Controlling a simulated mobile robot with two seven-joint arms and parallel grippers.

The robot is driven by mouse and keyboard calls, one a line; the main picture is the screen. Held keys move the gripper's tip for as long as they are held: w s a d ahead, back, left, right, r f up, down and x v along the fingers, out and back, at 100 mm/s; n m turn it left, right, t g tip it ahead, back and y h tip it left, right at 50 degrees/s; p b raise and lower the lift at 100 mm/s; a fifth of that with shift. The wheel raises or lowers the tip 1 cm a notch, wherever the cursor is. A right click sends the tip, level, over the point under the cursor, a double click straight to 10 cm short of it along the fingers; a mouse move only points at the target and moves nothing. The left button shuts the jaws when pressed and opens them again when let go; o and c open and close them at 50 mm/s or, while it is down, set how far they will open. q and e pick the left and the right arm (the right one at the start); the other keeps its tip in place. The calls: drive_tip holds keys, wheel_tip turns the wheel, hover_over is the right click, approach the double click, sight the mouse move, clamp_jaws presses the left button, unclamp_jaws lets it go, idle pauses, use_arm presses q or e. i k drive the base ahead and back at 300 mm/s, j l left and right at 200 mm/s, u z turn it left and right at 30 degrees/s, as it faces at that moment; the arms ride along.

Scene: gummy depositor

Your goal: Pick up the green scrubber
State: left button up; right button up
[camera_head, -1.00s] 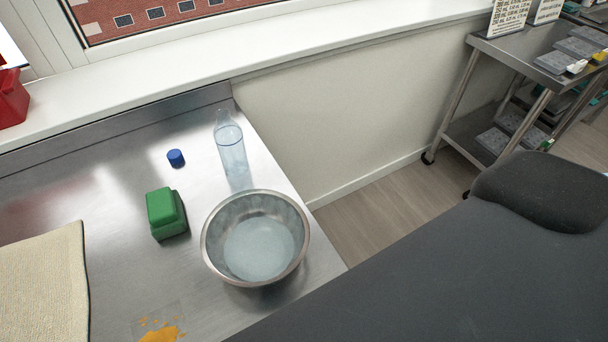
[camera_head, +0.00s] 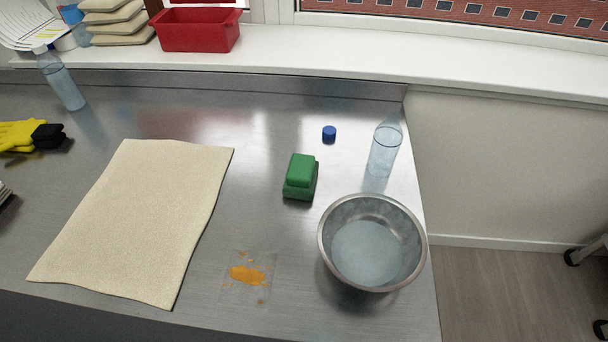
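The green scrubber (camera_head: 301,177) is a small block with a narrower upper part on a wider base. It sits on the steel table (camera_head: 225,275), left of and behind the metal bowl and in front of the blue cap. Nothing covers it. Neither of my grippers shows in the head view.
A metal bowl (camera_head: 326,250) of bluish liquid, a clear bottle (camera_head: 383,155) and a blue cap (camera_head: 329,134) stand near the scrubber. A beige cloth (camera_head: 140,220) lies left; an orange spill (camera_head: 247,275) is in front. Yellow gloves (camera_head: 20,135) and another bottle (camera_head: 62,82) are far left.

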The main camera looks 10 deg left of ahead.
sight(299, 181)
drive_tip(key=k+l+u, duration=0.3)
drive_tip(key=k+l, duration=0.45)
drive_tip(key=l, duration=0.15)
drive_tip(key=k+l+u, duration=0.35)
drive_tip(key=k+l, duration=0.35)
drive_tip(key=k, duration=0.1)
